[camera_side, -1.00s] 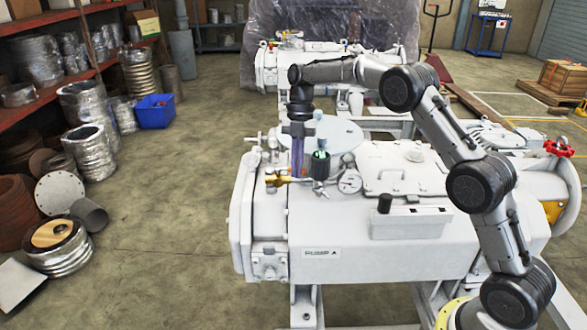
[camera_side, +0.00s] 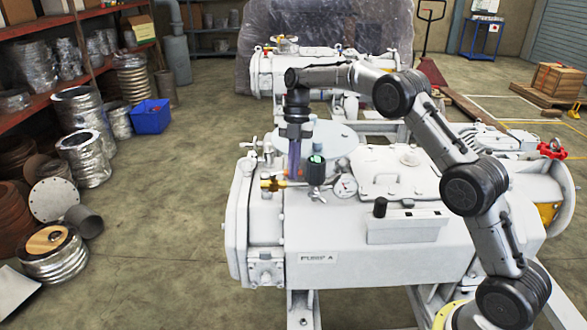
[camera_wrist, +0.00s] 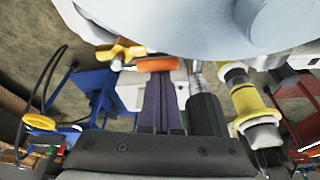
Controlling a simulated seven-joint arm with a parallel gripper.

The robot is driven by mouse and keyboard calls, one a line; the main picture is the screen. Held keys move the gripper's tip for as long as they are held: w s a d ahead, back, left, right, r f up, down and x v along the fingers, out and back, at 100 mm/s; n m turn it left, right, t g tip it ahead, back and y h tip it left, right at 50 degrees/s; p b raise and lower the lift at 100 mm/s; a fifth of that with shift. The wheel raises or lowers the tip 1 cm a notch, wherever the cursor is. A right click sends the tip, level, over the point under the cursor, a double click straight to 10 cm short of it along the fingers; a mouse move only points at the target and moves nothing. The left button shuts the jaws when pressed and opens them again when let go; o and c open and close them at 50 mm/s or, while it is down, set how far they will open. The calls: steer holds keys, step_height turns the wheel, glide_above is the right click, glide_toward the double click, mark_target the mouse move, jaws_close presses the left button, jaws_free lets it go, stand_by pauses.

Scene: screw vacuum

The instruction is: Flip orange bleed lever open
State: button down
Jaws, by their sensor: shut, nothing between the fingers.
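My gripper (camera_side: 294,178) points down over the left part of the white pump, beside the dark cylinder with a green top (camera_side: 316,168). In the wrist view its two slim purple-grey fingers (camera_wrist: 160,78) are together, with nothing seen between them. The orange lever (camera_wrist: 157,63) lies crosswise right at the fingertips there; whether they touch I cannot tell. A yellow brass valve (camera_wrist: 120,52) sits at the lever's left end. The brass valve also shows in the side view (camera_side: 272,184), just left of the fingertips, where the lever is hard to make out.
A pressure gauge (camera_side: 345,187) stands right of the dark cylinder. A pale round lid (camera_side: 325,137) rises behind the gripper. In the wrist view a dark cylinder (camera_wrist: 205,112) and a yellow-banded fitting (camera_wrist: 245,97) stand close to the right of the fingers.

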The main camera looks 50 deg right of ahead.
steer(key=s+a, duration=0.3)
steer(key=v, duration=0.9)
steer(key=shift+w, duration=0.45)
steer(key=shift+r, duration=0.1)
